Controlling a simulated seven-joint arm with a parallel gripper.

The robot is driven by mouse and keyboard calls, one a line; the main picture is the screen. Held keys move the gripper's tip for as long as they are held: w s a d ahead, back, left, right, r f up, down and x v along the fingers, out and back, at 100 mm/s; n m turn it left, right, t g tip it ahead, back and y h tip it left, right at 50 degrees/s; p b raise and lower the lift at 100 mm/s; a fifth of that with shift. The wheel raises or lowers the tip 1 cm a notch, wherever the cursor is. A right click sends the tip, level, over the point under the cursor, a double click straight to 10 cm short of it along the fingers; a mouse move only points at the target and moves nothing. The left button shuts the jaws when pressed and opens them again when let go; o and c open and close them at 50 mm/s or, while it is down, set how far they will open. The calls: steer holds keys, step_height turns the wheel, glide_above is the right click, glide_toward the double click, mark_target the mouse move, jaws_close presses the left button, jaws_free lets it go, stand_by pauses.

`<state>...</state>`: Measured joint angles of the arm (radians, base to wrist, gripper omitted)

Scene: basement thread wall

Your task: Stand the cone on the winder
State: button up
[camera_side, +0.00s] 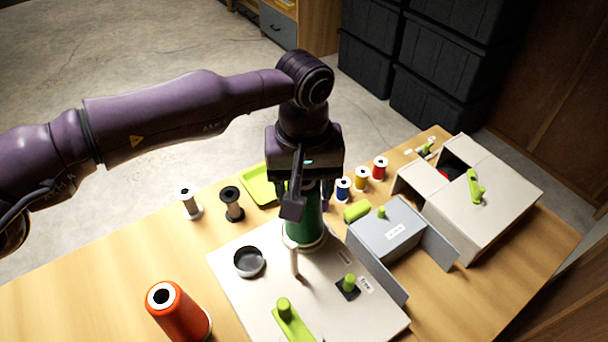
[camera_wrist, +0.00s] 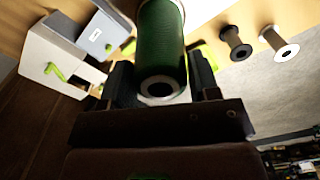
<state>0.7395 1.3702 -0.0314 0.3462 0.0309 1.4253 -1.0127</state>
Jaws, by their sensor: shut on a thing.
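A dark green thread cone (camera_side: 303,228) with a pale base rim is upright in my gripper (camera_side: 304,190), which is shut on its upper part. In the wrist view the green cone (camera_wrist: 162,42) sits between the two dark fingers of my gripper (camera_wrist: 163,82), its hollow end facing the camera. The winder (camera_side: 235,285) is a pale flat plate with a short upright post (camera_side: 294,262), a dark round cup (camera_side: 249,261) and a green lever (camera_side: 291,320). The cone's base is over the plate's back part, behind the post; I cannot tell if it touches.
An orange cone (camera_side: 176,310) stands left of the winder. A blue-grey box (camera_side: 388,232) and a larger pale box (camera_side: 485,198) stand at right. Several small spools, including a red one (camera_side: 380,168), and a lime tray (camera_side: 259,186) are behind.

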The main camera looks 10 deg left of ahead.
steer(key=shift+f, duration=0.4)
steer(key=o, duration=0.9)
steer(key=shift+r, duration=0.1)
